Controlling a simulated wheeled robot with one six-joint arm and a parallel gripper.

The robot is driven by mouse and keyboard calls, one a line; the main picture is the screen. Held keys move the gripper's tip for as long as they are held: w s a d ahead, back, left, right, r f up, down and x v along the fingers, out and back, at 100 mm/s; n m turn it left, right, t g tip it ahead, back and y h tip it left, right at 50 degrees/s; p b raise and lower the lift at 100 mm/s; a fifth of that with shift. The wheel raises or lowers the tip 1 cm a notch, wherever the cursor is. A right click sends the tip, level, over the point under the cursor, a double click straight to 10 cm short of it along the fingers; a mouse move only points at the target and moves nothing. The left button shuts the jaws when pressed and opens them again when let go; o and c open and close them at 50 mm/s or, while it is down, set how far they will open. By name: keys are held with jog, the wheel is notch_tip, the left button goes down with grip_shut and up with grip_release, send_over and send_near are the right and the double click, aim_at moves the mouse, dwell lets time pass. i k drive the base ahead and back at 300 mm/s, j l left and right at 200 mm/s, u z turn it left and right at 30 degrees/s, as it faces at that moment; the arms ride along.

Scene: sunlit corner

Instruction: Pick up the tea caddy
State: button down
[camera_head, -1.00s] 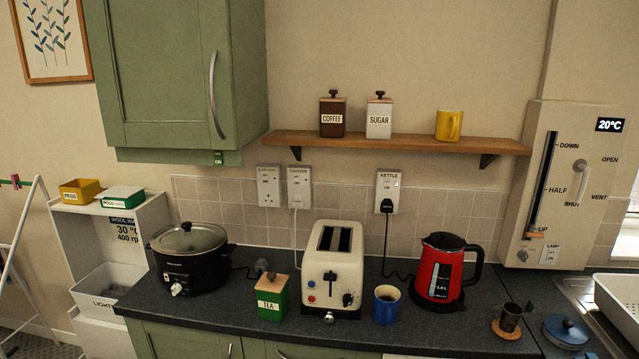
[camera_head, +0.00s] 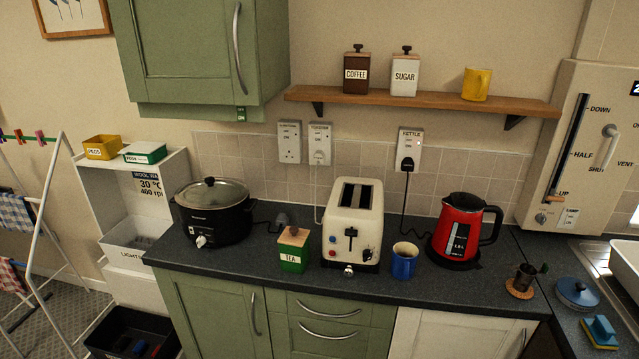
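The tea caddy (camera_head: 293,250) is a green box with a wooden lid and knob and a white TEA label. It stands upright on the dark countertop (camera_head: 335,285), near the front edge, between the slow cooker and the toaster. My gripper is not in view, so its state and its place relative to the caddy do not show.
The slow cooker (camera_head: 213,215) is left of the caddy, the cream toaster (camera_head: 353,228) close on its right. A blue mug (camera_head: 404,262) and red kettle (camera_head: 458,232) stand further right. A wooden shelf (camera_head: 430,99) with canisters is above. A clothes airer (camera_head: 48,215) stands at left.

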aim_at(294, 260)
jog(key=i+j, duration=0.15)
jog(key=j, duration=0.2)
jog(key=i+j, duration=0.15)
jog(key=j, duration=0.25)
jog(key=i+j+u, duration=0.1)
jog(key=j, duration=0.25)
jog(key=i+j, duration=0.2)
jog(key=j, duration=0.2)
jog(key=i+j, duration=0.15)
jog(key=j, duration=0.2)
jog(key=i+j+u, duration=0.1)
jog(key=j, duration=0.25)
jog(key=i+j, duration=0.2)
jog(key=j, duration=0.15)
